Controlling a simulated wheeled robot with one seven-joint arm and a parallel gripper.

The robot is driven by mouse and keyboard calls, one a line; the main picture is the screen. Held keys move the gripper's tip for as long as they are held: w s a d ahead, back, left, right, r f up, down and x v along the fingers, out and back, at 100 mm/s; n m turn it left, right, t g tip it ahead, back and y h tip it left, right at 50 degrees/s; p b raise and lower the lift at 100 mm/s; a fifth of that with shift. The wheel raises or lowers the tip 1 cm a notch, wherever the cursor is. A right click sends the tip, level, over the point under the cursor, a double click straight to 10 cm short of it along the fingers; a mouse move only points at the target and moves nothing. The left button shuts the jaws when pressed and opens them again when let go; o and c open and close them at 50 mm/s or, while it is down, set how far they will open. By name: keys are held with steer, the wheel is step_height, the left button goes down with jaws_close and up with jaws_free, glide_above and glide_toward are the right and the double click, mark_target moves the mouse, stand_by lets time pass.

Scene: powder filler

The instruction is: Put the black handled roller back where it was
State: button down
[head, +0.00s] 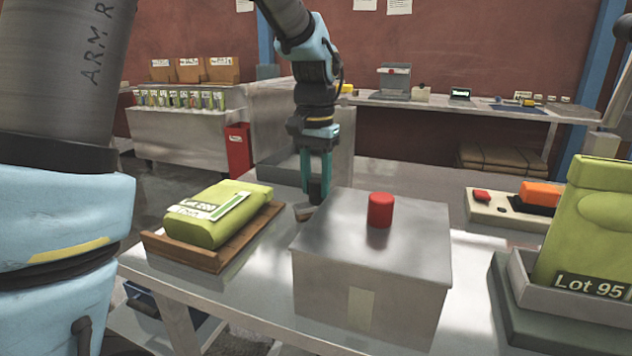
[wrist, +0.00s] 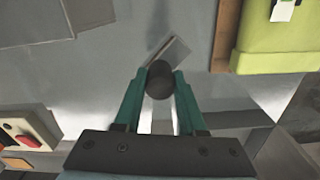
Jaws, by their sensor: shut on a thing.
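My gripper (head: 318,195) points straight down over the steel table, between the green bag and the grey metal box. In the wrist view my gripper (wrist: 159,82) is shut on the dark round end of the black handled roller (wrist: 160,84). A small pale grey-brown piece (head: 304,211) shows at the fingertips in the head view, and as a grey strip (wrist: 172,50) beyond the handle in the wrist view. It looks like the roller's lower part. I cannot tell whether it touches the table. The handle is mostly hidden by the fingers in the head view.
A green bag (head: 212,222) lies on a wooden tray (head: 182,252) to the left. The grey box (head: 372,275) with a red knob (head: 380,209) stands close on the right. A control panel (head: 497,212) and a scale with another bag (head: 590,225) are farther right.

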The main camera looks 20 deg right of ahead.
steer(key=shift+c, duration=2.4)
jaws_free()
steer(key=shift+f, duration=0.1)
step_height(320, 180, up, 12)
